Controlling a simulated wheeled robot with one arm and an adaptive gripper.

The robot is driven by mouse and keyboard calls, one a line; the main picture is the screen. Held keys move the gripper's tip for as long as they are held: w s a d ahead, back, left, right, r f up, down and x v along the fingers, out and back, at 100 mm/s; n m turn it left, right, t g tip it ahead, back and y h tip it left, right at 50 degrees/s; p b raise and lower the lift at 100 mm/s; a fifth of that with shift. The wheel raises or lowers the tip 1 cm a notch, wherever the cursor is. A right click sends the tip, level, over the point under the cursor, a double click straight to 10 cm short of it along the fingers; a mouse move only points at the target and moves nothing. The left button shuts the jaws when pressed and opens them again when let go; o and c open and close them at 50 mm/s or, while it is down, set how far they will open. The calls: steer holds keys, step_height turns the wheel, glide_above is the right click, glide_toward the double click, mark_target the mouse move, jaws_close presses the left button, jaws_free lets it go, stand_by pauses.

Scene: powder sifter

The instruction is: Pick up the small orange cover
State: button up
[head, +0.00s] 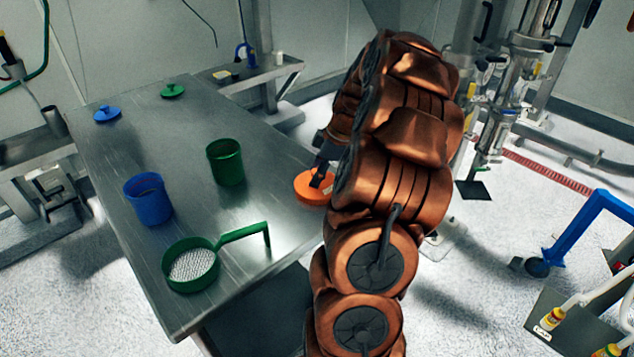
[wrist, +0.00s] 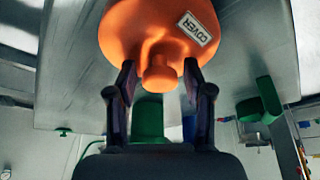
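The orange cover (head: 309,190) is at the right edge of the metal table in the head view, partly hidden by my arm. In the wrist view the cover (wrist: 158,30) fills the top middle, with a white "COVER" label and a round knob. My gripper (wrist: 159,80) has its two dark fingers on either side of the knob, with a visible gap on each side. It is open and holds nothing. In the head view my gripper (head: 321,178) shows just above the cover, mostly hidden by my arm.
On the metal table (head: 120,160) stand a green cup (head: 226,163), a blue cup (head: 148,200), a green sieve with a handle (head: 192,266), a blue lid (head: 107,114) and a green lid (head: 172,91). A blue frame (head: 583,225) stands at the right.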

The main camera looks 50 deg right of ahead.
jaws_close()
stand_by(0.3)
